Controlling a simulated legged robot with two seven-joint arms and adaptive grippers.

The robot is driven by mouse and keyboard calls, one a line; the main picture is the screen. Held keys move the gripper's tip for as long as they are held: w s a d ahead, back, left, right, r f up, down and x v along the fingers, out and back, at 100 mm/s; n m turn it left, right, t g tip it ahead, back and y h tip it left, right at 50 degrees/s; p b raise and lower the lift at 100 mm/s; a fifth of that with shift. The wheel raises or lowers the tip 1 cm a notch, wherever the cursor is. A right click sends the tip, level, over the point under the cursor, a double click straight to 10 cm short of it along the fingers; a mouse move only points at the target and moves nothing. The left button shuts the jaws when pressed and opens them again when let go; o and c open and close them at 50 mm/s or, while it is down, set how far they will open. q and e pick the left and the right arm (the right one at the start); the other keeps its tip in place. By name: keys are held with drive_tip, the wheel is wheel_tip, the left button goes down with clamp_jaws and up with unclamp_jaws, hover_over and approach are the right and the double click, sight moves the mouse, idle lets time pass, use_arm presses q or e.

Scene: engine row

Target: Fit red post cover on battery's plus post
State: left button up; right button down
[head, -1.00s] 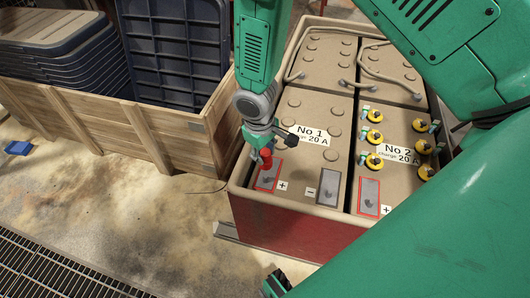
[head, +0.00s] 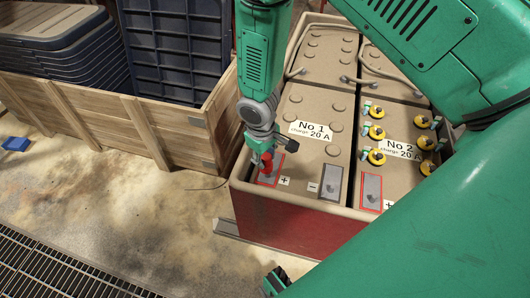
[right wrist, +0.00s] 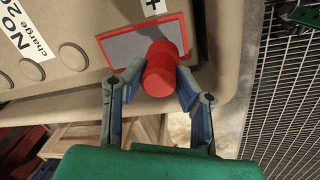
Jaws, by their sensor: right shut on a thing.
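The red post cover (head: 266,164) is held in my right gripper (head: 262,154) over the plus pad (head: 270,175) of battery No 1 (head: 307,158). In the right wrist view the cover (right wrist: 160,72) sits between the two fingertips, and my right gripper (right wrist: 153,90) is shut on it. The red-framed grey pad (right wrist: 125,46) lies behind the cover in that view, partly covered by it. The plus post is hidden or too small to make out, so I cannot tell whether the cover touches it.
The minus pad (head: 331,182) lies to the right. Battery No 2 (head: 398,160) beside it carries several yellow caps (head: 377,157). A wooden crate (head: 115,120) stands close on the left. A blue block (head: 15,144) lies on the open floor.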

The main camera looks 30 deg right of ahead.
drive_tip(key=shift+d+f+b, duration=0.2)
drive_tip(key=shift+f+b, duration=0.05)
drive_tip(key=shift+f, duration=0.4)
drive_tip(key=shift+d+f+b, duration=0.2)
drive_tip(key=shift+f, duration=0.4)
drive_tip(key=shift+a+f, duration=0.1)
drive_tip(key=shift+f, duration=0.25)
drive_tip(key=shift+a+f, duration=0.15)
drive_tip(key=shift+a, duration=0.05)
drive_tip(key=shift+d, duration=0.15)
drive_tip(key=c, duration=1.2)
unclamp_jaws()
